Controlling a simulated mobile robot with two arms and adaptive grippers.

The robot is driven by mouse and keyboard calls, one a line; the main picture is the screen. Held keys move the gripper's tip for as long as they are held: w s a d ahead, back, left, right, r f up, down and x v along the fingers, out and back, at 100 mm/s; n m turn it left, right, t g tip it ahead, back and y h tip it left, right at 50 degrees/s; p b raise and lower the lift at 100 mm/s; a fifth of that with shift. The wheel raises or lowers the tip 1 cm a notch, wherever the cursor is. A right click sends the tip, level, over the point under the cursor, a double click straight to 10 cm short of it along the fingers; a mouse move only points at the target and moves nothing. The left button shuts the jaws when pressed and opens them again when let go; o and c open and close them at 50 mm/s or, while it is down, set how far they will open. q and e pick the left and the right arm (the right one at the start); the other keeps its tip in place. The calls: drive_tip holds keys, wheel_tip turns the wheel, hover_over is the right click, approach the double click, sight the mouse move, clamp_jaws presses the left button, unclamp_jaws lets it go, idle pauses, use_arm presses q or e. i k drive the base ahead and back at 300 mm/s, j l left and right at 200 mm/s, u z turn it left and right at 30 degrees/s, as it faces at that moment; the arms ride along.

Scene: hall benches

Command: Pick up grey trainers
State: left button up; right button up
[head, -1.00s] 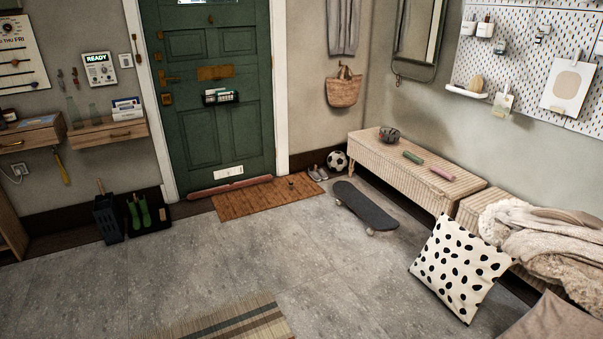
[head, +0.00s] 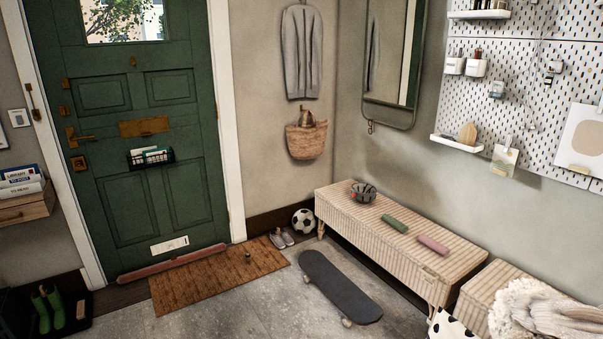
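The grey trainers (head: 281,238) are a small pair standing side by side on the floor by the far wall. They are at the right end of the brown doormat, just left of the football. They look grey with paler edges and are small at this distance. Neither of my grippers shows in the head view.
A football (head: 303,221) sits right of the trainers. A dark skateboard (head: 340,287) lies on the floor in front of them. The doormat (head: 215,280) lies before the green door (head: 140,130). A wicker bench (head: 460,262) runs along the right wall. Grey floor (head: 275,318) is clear left of the skateboard.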

sight(280, 239)
drive_tip(key=i+j+u, duration=0.2)
drive_tip(key=i+u, duration=0.15)
drive_tip(key=i, duration=0.4)
drive_tip(key=i+u, duration=0.3)
drive_tip(key=i, duration=0.4)
drive_tip(key=i+l+u, duration=0.2)
drive_tip(key=i+u, duration=0.15)
drive_tip(key=i, duration=0.35)
drive_tip(key=i+l+z, duration=0.15)
drive_tip(key=i+z, duration=0.3)
drive_tip(key=i, duration=0.15)
drive_tip(key=i+z, duration=0.5)
drive_tip(key=i+j+z, duration=0.45)
drive_tip(key=i, duration=0.2)
